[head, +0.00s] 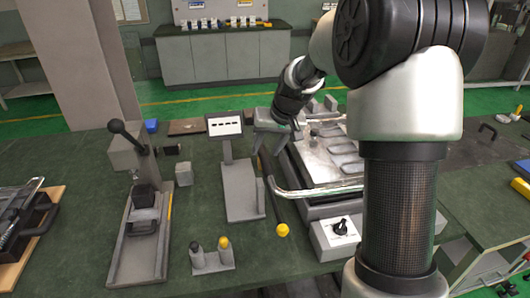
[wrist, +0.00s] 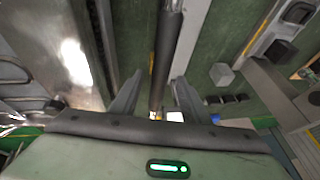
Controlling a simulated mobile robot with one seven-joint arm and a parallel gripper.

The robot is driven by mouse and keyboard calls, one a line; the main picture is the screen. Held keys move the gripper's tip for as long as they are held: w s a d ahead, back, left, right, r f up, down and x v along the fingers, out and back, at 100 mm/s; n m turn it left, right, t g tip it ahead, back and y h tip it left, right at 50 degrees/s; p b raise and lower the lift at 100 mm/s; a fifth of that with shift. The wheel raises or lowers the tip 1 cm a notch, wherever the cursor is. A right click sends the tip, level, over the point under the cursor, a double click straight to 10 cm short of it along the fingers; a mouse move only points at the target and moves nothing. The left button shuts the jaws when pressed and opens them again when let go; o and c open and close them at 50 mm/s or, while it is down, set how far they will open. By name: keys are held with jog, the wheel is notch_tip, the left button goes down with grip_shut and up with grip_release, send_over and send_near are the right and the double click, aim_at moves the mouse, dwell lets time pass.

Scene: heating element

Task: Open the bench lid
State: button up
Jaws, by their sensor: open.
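The heating bench, with a silver top plate that looks like its lid (head: 318,163), stands right of centre, partly hidden behind my arm. The plate has several oblong recesses. A bent silver bar (head: 310,192) runs along its front left edge. My gripper (head: 266,154) is open, pointing down at the plate's left side, above the rod's upper end. In the wrist view, a dark rod (wrist: 168,40) passes between the open fingers of my gripper (wrist: 157,85); contact cannot be told.
A grey stand with a small display (head: 225,126) is close left of my gripper. A lever press (head: 143,220) stands further left. A small holder with two pegs (head: 212,258) is in front. A knob box (head: 338,232) sits at the bench's front. Green tabletop is free between them.

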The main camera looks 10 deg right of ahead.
jog(key=shift+x, duration=1)
jog(key=shift+c, duration=0.3)
grip_shut()
